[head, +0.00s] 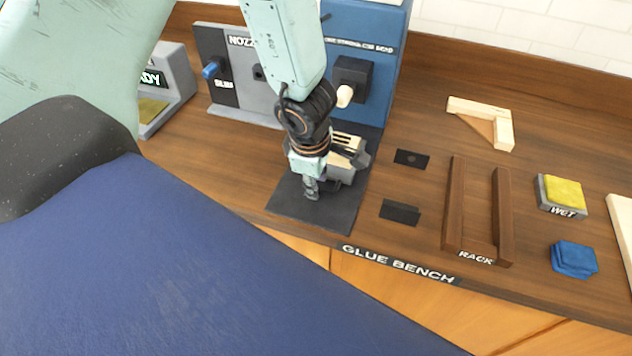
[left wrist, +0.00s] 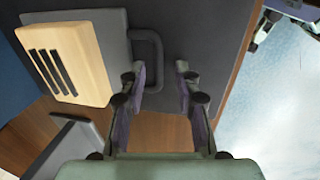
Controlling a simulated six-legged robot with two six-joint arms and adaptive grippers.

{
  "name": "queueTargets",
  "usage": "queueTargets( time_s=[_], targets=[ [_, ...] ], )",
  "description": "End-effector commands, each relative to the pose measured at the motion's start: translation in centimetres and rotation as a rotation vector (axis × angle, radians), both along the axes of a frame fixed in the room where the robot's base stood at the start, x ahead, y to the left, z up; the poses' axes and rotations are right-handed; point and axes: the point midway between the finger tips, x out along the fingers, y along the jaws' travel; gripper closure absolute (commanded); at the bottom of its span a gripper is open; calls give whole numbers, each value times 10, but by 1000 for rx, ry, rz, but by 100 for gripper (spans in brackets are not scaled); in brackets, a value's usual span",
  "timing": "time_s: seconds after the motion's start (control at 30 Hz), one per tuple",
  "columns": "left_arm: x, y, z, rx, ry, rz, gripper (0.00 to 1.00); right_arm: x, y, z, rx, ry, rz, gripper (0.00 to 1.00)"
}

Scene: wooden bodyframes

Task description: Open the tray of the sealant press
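The sealant press (head: 366,50) is a blue upright panel with a dark block and a cream knob, at the back of the bench. Its grey tray (head: 343,174) sits low in front of it and carries a pale wooden block with dark slots (left wrist: 65,62). A dark U-shaped handle (left wrist: 158,50) juts from the tray's side. My left gripper (head: 311,190) points down at the tray's front. In the left wrist view its fingers (left wrist: 161,75) are apart, with the handle's outer bar between them; contact is not visible. Parts like my right gripper's fingers show at that view's top right corner.
Right of the press are two small dark plates (head: 401,212), a brown wooden rack (head: 455,205), a yellow-topped WET pad (head: 563,193), a blue cloth (head: 573,259) and a wooden corner frame (head: 490,120). A grey nozzle stand (head: 230,90) is left. The bench's front edge is close.

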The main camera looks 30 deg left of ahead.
Motion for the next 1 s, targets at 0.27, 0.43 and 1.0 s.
queueTargets(
  time_s=[0.27,0.43,1.0],
  targets=[
    [0,0,1,0,-1,0,82,0,0,1,0,-1,0,60],
    [0,0,1,0,-1,-1,96,0,0,1,0,-1,0,60],
    [-1,0,1,0,1,-1,100,0,0,1,0,-1,0,60]
  ],
)
